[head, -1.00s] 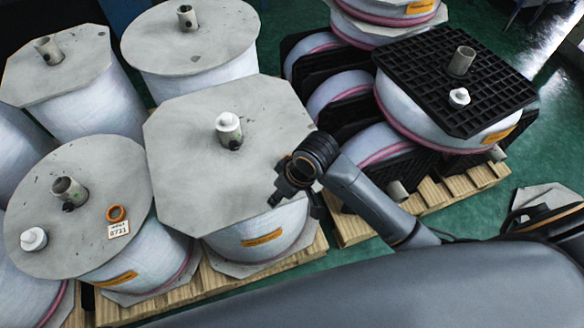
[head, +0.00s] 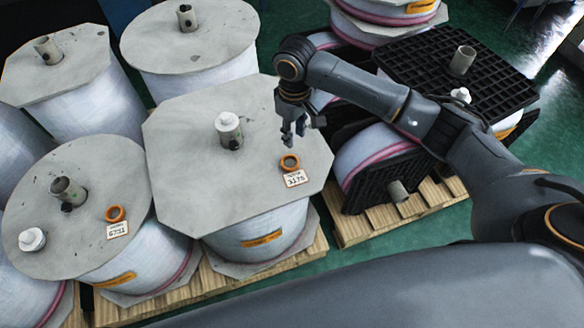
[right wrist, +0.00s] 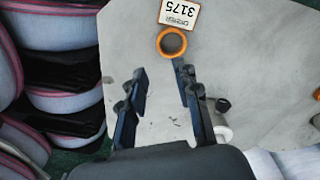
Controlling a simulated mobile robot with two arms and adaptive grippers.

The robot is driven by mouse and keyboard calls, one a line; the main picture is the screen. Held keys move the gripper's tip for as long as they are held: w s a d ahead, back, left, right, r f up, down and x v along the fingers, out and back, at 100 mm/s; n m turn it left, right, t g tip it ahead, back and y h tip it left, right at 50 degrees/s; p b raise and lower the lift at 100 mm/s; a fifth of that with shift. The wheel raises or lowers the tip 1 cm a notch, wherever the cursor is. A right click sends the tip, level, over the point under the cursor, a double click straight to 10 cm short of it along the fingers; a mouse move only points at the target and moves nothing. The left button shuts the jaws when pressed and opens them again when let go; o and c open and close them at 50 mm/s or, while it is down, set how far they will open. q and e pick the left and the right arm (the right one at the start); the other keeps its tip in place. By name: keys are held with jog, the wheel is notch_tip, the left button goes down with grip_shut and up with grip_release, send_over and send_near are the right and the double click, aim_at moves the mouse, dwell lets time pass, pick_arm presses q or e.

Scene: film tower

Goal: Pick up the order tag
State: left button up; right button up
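One order tag, a white card (head: 296,179) with an orange ring (head: 289,162), lies flat on the grey octagonal lid (head: 185,150) of the middle spool. In the right wrist view its card (right wrist: 180,14) reads 3175, with the ring (right wrist: 172,43) nearer my fingers. A second tag card (head: 118,229) with an orange ring (head: 115,213) lies on the round lid at the left. My right gripper (head: 293,137) is above the octagonal lid, just beyond the first tag's ring. Its fingers (right wrist: 163,73) are apart and empty, short of the ring. My left gripper is out of view.
A white-capped post (head: 228,128) stands on the octagonal lid, left of my right gripper. Another white cap (head: 32,239) and a tube (head: 67,190) stand on the left lid. A black grid pallet (head: 430,65) tops the right stack.

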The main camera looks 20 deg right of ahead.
aim_at(295, 156)
notch_tip(295, 156, down, 9)
jog(key=shift+d+r, duration=0.1)
grip_shut()
dwell(0.4)
